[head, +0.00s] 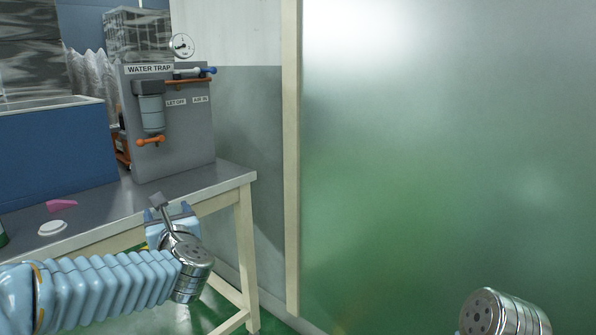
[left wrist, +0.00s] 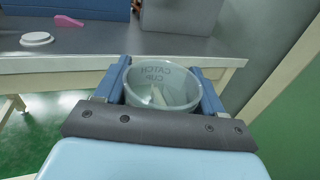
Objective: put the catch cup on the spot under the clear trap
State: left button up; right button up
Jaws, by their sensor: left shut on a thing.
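The catch cup (left wrist: 165,95) is a pale, see-through cup lettered CATCH CUP, with small pale pieces inside. My left gripper (left wrist: 160,88) is shut on it, one blue finger at each side, with the cup's mouth facing the camera. In the head view my left gripper (head: 170,213) is in front of the table's front edge; I cannot make out the cup there. The clear trap (head: 151,113) hangs on a grey panel marked WATER TRAP, with an orange-handled tap (head: 150,141) below it. I cannot make out a marked spot under it. My right gripper is out of view.
The grey table (head: 105,200) holds a blue bin (head: 55,155) at left, a white disc (head: 52,228) and a pink piece (head: 62,205). A pressure gauge (head: 182,45) tops the panel. A frosted green partition (head: 440,160) fills the right side.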

pick_arm(q)
jog(key=d+f+m+t+h, duration=0.1)
jog(key=d+f+m+h, duration=0.25)
jog(key=f, duration=0.75)
jog(key=d+f+m+t+h, duration=0.1)
jog(key=d+f+m+h, duration=0.3)
jog(key=f, duration=0.7)
jog(key=s+f+n+h, duration=0.1)
jog(key=s+f, duration=0.2)
jog(key=f, duration=0.4)
jog(key=s+f+n+h, duration=0.1)
jog(key=s+f, duration=0.2)
jog(key=f, duration=0.3)
jog(key=shift+m+y, duration=0.25)
jog(key=s, duration=0.1)
jog(key=s+r, duration=0.2)
jog(key=s, duration=0.1)
jog(key=shift+a, duration=0.1)
